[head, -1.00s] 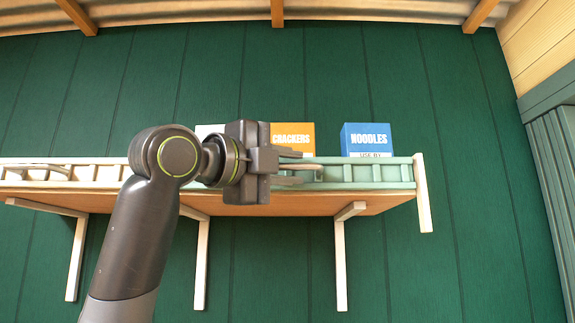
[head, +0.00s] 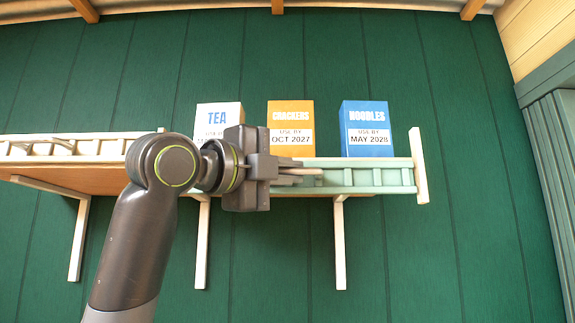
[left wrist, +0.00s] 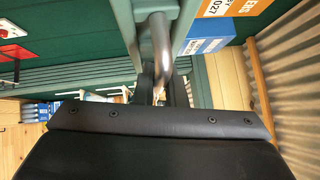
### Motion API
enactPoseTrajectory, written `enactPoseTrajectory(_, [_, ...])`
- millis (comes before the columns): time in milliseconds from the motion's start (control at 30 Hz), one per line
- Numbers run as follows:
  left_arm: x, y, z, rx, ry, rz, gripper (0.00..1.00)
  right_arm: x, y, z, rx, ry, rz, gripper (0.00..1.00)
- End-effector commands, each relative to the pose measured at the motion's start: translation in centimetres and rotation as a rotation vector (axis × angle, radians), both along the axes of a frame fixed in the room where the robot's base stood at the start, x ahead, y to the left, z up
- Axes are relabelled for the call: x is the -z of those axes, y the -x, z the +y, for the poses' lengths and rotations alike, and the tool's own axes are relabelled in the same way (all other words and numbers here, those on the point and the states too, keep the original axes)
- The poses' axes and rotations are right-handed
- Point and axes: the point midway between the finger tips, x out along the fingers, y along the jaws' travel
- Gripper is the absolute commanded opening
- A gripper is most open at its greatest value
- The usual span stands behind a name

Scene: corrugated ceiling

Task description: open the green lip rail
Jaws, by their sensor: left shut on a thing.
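The green lip rail (head: 365,177) is the pale green slatted section along the front of the shelf's right half. Its top edge sits below the white rail section to its left, and the box labels show above it. My left gripper (head: 298,174) is at the rail's left part, shut on its handle, with the arm hiding the rail's left end. In the left wrist view the curved metal handle (left wrist: 161,42) runs down between my fingers (left wrist: 163,88), beside a green bar. My right gripper is not in view.
A white tea box (head: 217,122), an orange crackers box (head: 291,128) and a blue noodles box (head: 367,128) stand behind the rail. A white post (head: 419,166) stands at the rail's right end. Brackets (head: 340,245) reach down the green wall below.

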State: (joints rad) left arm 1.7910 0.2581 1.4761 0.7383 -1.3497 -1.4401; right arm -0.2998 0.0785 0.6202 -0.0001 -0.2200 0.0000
Motion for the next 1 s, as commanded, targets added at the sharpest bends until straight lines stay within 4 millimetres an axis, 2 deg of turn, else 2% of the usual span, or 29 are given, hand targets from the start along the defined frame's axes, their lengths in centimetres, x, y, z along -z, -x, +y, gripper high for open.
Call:
enactPoseTrajectory(33, [0.90,-0.05,-0.01,0.000,-0.001,0.002,0.00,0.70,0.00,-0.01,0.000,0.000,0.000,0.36])
enactPoseTrajectory(67, [0.99,-0.06,-0.01,0.000,-0.001,0.002,0.00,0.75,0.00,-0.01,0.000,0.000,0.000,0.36])
enactPoseTrajectory(367, [0.81,-0.05,-0.01,0.000,0.000,0.001,0.00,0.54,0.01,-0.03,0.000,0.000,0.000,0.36])
enactPoseTrajectory(400, [0.80,-0.04,-0.01,0.000,0.000,0.001,0.14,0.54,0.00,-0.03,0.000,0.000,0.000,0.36])
enactPoseTrajectory(533, [0.78,-0.03,-0.01,0.000,-0.001,0.001,0.32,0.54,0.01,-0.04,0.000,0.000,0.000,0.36])
enactPoseTrajectory(1000, [0.89,0.20,0.24,0.000,0.000,0.000,0.33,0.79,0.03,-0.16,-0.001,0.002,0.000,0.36])
